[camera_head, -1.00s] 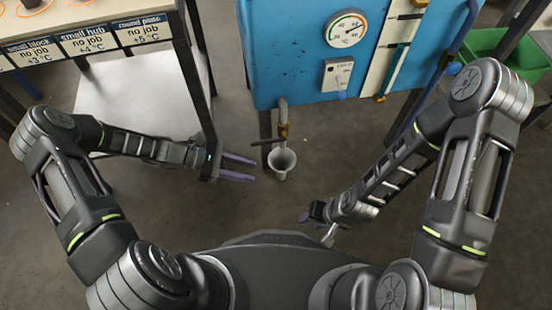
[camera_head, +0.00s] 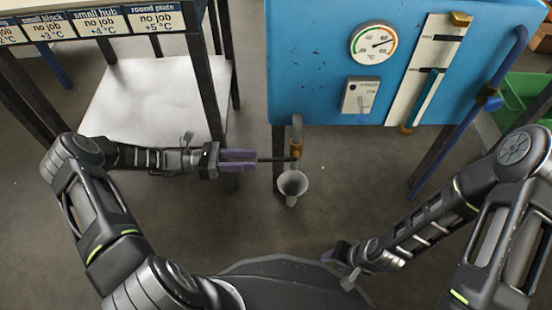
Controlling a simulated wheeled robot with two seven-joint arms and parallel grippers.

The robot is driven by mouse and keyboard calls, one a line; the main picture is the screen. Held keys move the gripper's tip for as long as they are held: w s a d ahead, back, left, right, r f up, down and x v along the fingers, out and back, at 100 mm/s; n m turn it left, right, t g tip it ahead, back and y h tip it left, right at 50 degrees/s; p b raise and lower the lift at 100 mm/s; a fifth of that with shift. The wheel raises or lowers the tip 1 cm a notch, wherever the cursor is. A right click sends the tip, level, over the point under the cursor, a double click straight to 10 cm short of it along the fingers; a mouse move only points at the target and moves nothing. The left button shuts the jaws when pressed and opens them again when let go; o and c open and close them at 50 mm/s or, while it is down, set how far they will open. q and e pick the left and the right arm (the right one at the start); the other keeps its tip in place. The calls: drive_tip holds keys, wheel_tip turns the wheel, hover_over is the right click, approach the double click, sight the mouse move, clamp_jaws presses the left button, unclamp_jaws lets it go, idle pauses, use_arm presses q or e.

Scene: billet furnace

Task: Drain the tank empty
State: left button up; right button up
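The blue tank (camera_head: 320,75) stands at the upper middle. From its underside comes a drain pipe with a brass valve (camera_head: 296,151), whose dark lever (camera_head: 275,159) points left. A grey funnel (camera_head: 292,185) sits under the outlet. A sight gauge (camera_head: 432,75) on the tank front shows a teal column reaching about the lower black mark. My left gripper (camera_head: 256,160) has its purple fingers apart at the lever's left end; whether they touch it I cannot tell. My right gripper (camera_head: 332,254) is low at centre right, away from the valve, its fingers hard to make out.
The tank front carries a dial thermometer (camera_head: 372,43) and a switch box (camera_head: 359,96). A rack with job labels (camera_head: 95,20) and a pale lower shelf (camera_head: 160,95) stands at left. A green bin (camera_head: 522,95) is at right. The floor around the funnel is clear.

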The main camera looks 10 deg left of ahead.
sight(271, 160)
use_arm(q)
drive_tip(key=shift+d, duration=0.1)
drive_tip(key=b+x, duration=0.2)
drive_tip(key=x, duration=0.5)
drive_tip(key=shift+w+d, duration=0.15)
drive_tip(key=shift+d, duration=0.2)
drive_tip(key=shift+c, duration=0.3)
clamp_jaws()
idle(0.8)
